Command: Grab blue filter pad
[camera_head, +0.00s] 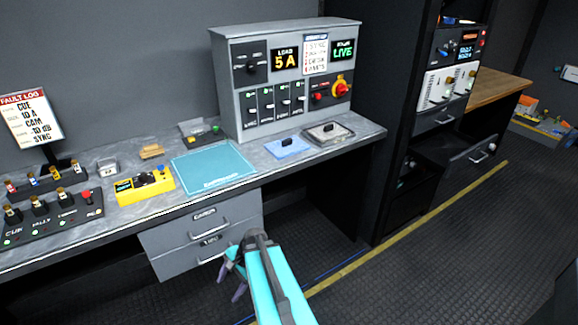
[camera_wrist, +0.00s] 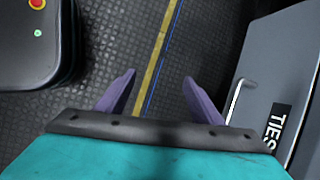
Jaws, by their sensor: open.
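A flat blue pad (camera_head: 287,146) with a small dark piece on top lies on the grey counter, in front of the grey control panel. It is between a larger teal mat (camera_head: 205,172) and a clear-looking tray (camera_head: 325,138) with a dark knob. My gripper (camera_head: 232,279) is below the counter's front edge, in front of the drawers, well apart from the blue pad. In the wrist view its purple fingers (camera_wrist: 159,76) are spread and empty above the dark floor. The pad is not in the wrist view.
The counter (camera_head: 240,170) also holds a yellow device (camera_head: 144,186), a switch board (camera_head: 50,215) and small items. Drawers (camera_head: 205,235) are below; one labelled TIES (camera_wrist: 275,110) is close on the right in the wrist view. A black rack stands right of the counter.

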